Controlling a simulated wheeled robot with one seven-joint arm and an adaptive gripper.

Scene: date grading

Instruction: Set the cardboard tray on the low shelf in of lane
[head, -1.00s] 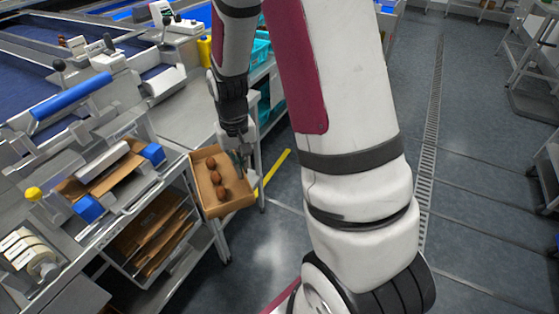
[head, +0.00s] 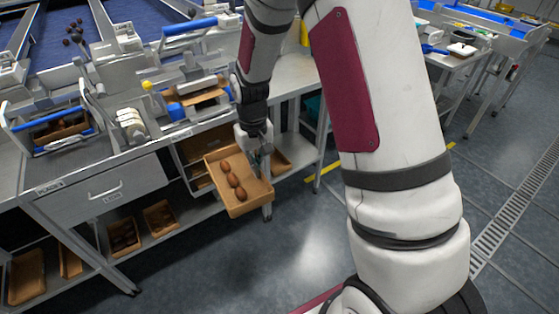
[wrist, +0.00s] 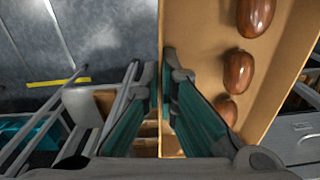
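The cardboard tray (head: 262,198) is a shallow open brown box, held in the air in front of the bench and tilted in the head view. Three brown dates (head: 233,180) lie in a row inside it. My gripper (head: 258,158) is at its far right side. In the wrist view, my gripper's fingers (wrist: 163,85) straddle one tray wall (wrist: 174,30) and are closed on it. The low shelf (head: 193,216) runs under the bench, left of and below the held tray. Part of it is hidden behind the tray.
Several brown trays (head: 123,235) stand on the low shelf at left. A labelled drawer (head: 100,192) is above them. A rack with cardboard (head: 200,150) sits behind the held tray. A bench leg (head: 95,250) stands at left. The floor in front is clear.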

